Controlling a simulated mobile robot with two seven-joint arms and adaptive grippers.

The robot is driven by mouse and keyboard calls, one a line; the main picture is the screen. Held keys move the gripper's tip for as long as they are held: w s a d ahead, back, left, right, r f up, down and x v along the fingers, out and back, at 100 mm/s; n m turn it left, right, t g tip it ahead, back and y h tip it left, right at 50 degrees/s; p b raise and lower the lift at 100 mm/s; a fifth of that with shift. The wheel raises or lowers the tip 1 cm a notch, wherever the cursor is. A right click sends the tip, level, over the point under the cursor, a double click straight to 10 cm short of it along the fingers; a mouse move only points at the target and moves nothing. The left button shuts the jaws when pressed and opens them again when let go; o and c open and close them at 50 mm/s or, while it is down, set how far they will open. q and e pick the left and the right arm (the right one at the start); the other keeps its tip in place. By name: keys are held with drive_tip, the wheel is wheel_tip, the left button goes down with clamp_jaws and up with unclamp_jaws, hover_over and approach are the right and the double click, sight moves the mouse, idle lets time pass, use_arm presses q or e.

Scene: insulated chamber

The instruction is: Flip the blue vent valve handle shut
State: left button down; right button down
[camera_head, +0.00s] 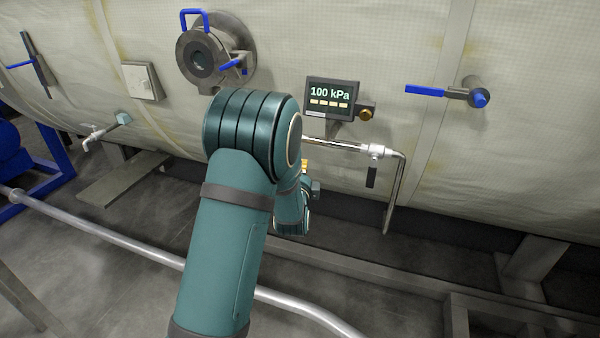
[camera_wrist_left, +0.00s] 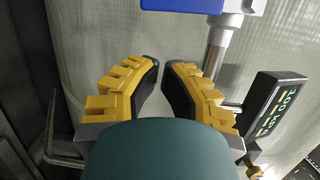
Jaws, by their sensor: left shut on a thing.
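A blue lever (camera_head: 425,90) points left from a grey hub with a blue knob (camera_head: 480,98) on the right of the chamber wall. Another blue handle (camera_head: 20,65) is at the far left. No label shows which one is the vent. My left arm fills the middle of the head view and mostly hides its gripper (camera_head: 304,165), which is below the pressure display, well left of the right lever. In the left wrist view its yellow fingers (camera_wrist_left: 161,66) are nearly together. I cannot make out what is between them. My right gripper is not in view.
The pressure display (camera_head: 333,95) reads 100 kPa. A silver pipe (camera_head: 335,144) with a black-handled valve (camera_head: 371,177) runs close to my arm. In the left wrist view a blue block (camera_wrist_left: 185,5) sits on a silver pipe beyond the fingers. A round port (camera_head: 205,58) is upper left.

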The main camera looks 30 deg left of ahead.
use_arm(q)
drive_tip(key=c, duration=1.7)
unclamp_jaws()
drive_tip(key=v, duration=0.9)
drive_tip(key=shift+s+d+p, duration=0.25)
drive_tip(key=shift+d+p, duration=0.05)
drive_tip(key=shift+p, duration=0.1)
drive_tip(key=shift+s, duration=0.15)
clamp_jaws()
drive_tip(key=w+a+n+b, duration=0.1)
drive_tip(key=w+a+b, duration=0.3)
drive_tip(key=w+a, duration=0.3)
drive_tip(key=shift+x, duration=0.8)
drive_tip(key=shift+a+f+b, duration=0.1)
drive_tip(key=shift+b, duration=0.25)
